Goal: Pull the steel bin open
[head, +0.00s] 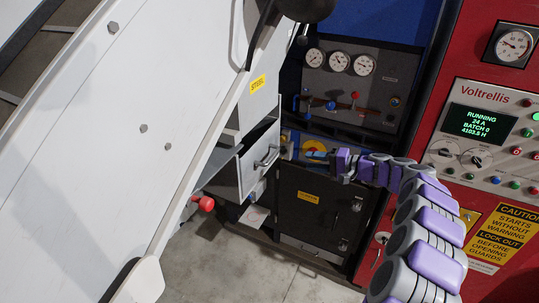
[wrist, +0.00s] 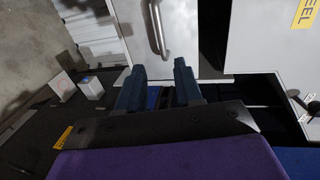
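The steel bin (head: 253,178) is a pale grey drawer front with a metal bar handle (head: 267,157), below a yellow STEEL label (head: 258,84) in the head view. My gripper (head: 308,156) is just right of the handle, level with it. In the wrist view the handle (wrist: 157,28) lies ahead of my gripper (wrist: 160,70), beyond the fingertips. The two dark blue fingers are apart with nothing between them. The handle looks clear of the fingers. The bin's inside is hidden.
A large white panel (head: 110,130) fills the left. A black cabinet (head: 318,208) stands below my gripper, and a gauge panel (head: 355,85) is behind it. A red machine (head: 440,60) stands at right. A red knob (head: 206,203) juts out lower left of the bin. Floor (head: 250,275) is clear in front.

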